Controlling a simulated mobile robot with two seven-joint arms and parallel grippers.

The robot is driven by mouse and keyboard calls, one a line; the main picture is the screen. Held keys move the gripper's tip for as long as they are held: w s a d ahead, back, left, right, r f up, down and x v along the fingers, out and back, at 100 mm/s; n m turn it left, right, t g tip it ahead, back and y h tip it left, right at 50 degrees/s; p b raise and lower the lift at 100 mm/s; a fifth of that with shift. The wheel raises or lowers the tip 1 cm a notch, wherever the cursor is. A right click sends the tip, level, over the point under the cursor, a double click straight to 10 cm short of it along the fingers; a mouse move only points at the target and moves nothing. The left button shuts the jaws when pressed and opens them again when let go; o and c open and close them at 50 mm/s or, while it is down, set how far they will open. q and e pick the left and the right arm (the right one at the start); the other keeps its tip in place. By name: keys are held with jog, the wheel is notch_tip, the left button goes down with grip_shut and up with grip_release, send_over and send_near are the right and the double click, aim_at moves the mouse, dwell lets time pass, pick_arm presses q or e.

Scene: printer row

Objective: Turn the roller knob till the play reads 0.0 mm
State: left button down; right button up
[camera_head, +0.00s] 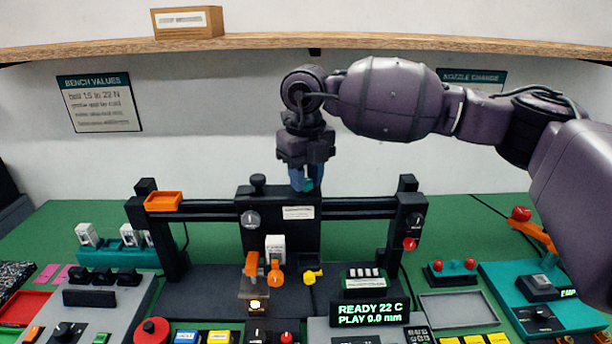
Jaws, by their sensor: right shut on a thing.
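My right gripper (304,182) points down at the top right of the black print carriage on the printer's gantry. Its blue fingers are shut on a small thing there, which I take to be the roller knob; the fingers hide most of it. The display (368,314) at the front of the printer shows green text: "READY 22 C" and "PLAY 0.0 mm", the digits slightly blurred. My left gripper is not in view.
A black knob (258,182) stands left of the gripper. An orange tray (163,201) sits on the gantry's left end. A wooden shelf (450,44) runs above my right arm. Control panels and an empty grey tray (459,308) crowd the green bench.

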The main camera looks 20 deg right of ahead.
jog(key=o, duration=0.9)
jog(key=shift+r, duration=0.1)
jog(key=shift+r+b, duration=0.35)
jog(key=shift+r, duration=5)
jog(key=shift+f, duration=0.1)
